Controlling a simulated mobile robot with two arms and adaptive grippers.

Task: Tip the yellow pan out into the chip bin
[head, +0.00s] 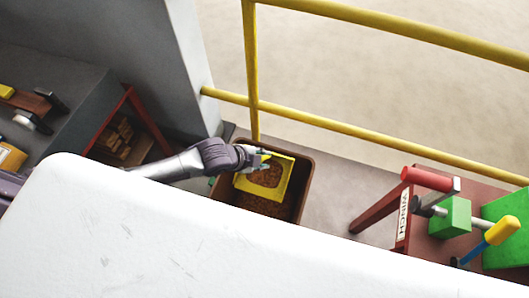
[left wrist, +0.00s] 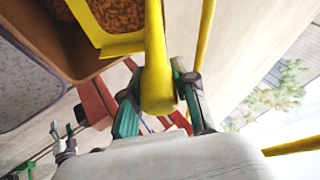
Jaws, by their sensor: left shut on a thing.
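The yellow pan (head: 243,184) is over the brown chip bin (head: 304,185) in the head view, with brown chips (head: 266,177) still in it. My left gripper (head: 262,160) is at the pan's far side. In the left wrist view, the left gripper (left wrist: 160,105) is shut on the pan's yellow handle (left wrist: 155,65), with a finger on each side. The pan's yellow rim (left wrist: 123,46) shows there above the bin's brown wall (left wrist: 97,65). More brown chips lie in the bin below the pan. The pan's exact tilt is hard to tell. My right gripper is not in view.
A yellow railing (head: 325,124) runs behind the bin. A red winch stand (head: 385,203) with a green block (head: 457,215) is at the right. A dark bench (head: 75,85) with a red-framed shelf is at the left. A large white surface (head: 200,240) fills the foreground.

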